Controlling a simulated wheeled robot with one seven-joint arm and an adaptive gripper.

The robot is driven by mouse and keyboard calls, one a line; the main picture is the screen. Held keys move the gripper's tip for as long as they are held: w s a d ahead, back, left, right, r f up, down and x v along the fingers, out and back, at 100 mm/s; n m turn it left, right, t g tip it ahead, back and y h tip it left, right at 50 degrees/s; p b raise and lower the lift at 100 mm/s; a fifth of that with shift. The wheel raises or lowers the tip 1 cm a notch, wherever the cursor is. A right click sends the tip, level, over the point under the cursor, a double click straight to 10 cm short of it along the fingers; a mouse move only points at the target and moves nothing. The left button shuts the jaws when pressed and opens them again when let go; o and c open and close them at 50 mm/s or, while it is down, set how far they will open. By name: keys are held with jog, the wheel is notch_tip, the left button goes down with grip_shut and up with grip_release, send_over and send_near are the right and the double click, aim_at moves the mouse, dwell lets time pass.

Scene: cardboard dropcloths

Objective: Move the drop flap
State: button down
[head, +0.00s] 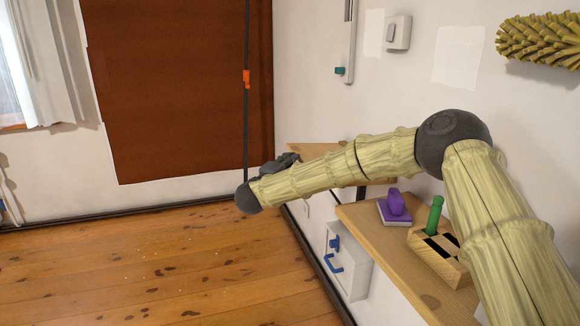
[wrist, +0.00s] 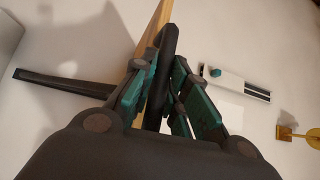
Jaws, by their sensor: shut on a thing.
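The drop flap appears to be the pale wooden board (head: 330,149) on the wall, beyond my forearm in the head view. In the wrist view its wooden edge (wrist: 152,28) runs up from between my fingers. A dark rounded bar (wrist: 169,42), seemingly the flap's handle, stands beside that edge. My gripper (wrist: 163,78) is shut on this bar, with teal finger pads on both sides. In the head view my gripper (head: 283,162) is at the board's left end, partly hidden by my wrist. My forearm covers much of the board's lower side.
A nearer wooden shelf (head: 368,232) holds a purple object (head: 396,203) and a slotted block (head: 450,268) with a green handle. A white box (head: 347,262) with blue handles is below. A dark cord with an orange clip (head: 246,79) hangs nearby. The floor at left is clear.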

jog(key=shift+d+r, duration=0.1)
jog(key=shift+r, duration=0.05)
jog(key=c, duration=1.4)
grip_release()
jog(key=v, duration=1.2)
